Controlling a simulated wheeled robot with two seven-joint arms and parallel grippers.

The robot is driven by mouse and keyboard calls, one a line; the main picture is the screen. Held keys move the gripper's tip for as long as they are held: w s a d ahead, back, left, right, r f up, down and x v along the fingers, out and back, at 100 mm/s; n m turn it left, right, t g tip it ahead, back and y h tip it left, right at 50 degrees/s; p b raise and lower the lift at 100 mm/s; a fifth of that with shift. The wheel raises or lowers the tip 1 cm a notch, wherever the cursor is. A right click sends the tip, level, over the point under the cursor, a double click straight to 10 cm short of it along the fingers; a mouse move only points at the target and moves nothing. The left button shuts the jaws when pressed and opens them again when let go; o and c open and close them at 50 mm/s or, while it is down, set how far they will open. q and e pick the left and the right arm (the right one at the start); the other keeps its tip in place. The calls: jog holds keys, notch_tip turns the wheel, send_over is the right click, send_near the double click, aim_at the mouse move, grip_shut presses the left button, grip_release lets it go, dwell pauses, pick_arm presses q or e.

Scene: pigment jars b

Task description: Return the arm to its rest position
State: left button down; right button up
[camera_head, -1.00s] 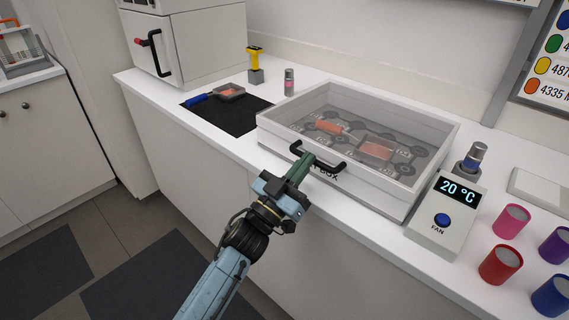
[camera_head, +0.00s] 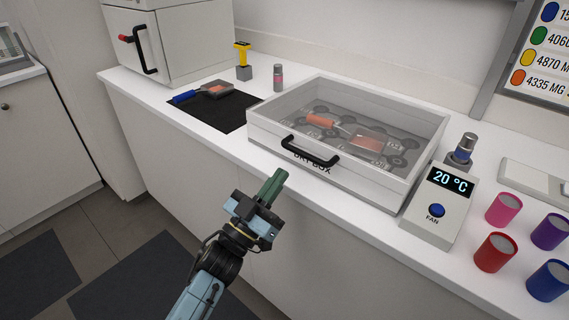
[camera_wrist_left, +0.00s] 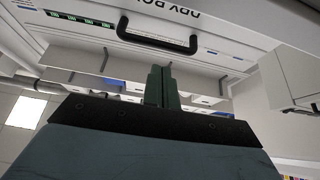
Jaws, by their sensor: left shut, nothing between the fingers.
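My left gripper (camera_head: 276,180) is shut and empty, in front of the counter's front edge in the head view. Its green fingers are pressed together, also in the left wrist view (camera_wrist_left: 161,70). The gripper is apart from the black handle (camera_head: 309,150) of the dry box (camera_head: 400,196). That handle also shows above the fingertips in the left wrist view (camera_wrist_left: 158,36). My right gripper is not in view.
The dry box holds an orange-handled tool (camera_head: 322,120) under its clear top. A fan unit (camera_head: 432,222) reading 20 °C and several coloured jars, one red (camera_head: 494,254), stand to the right. A black mat (camera_head: 218,113) lies left. Floor space before the counter is free.

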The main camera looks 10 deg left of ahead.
pick_arm(q)
jog(key=v, duration=0.9)
jog(key=s+a+f+n+g+y, duration=0.1)
jog(key=s+a+f+g+y, duration=0.15)
jog(key=f, duration=0.85)
jog(key=s+a+f+n+g+y, duration=0.1)
jog(key=a+f+g+y, duration=0.15)
jog(key=f, duration=0.85)
jog(key=s+a+f+n+g+y, duration=0.1)
jog(key=s+a+f+g+y, duration=0.2)
jog(key=f, duration=0.8)
jog(key=s+a+f+g+y, duration=0.1)
jog(key=s+a+f+g, duration=0.15)
jog(key=s+f, duration=0.4)
jog(key=s+a+f+g+y, duration=0.1)
jog(key=s+f+g+y, duration=0.15)
jog(key=s+f, duration=0.4)
jog(key=s+a+f+g, duration=0.2)
jog(key=s+f+g, duration=0.1)
jog(key=s, duration=0.6)
jog(key=s+a+f+g, duration=0.3)
jog(key=s+f, duration=0.1)
jog(key=s, duration=0.6)
jog(key=shift+g+y, duration=0.3)
jog(key=shift+y, duration=0.15)
jog(key=shift+a+f, duration=0.1)
jog(key=shift+a, duration=0.05)
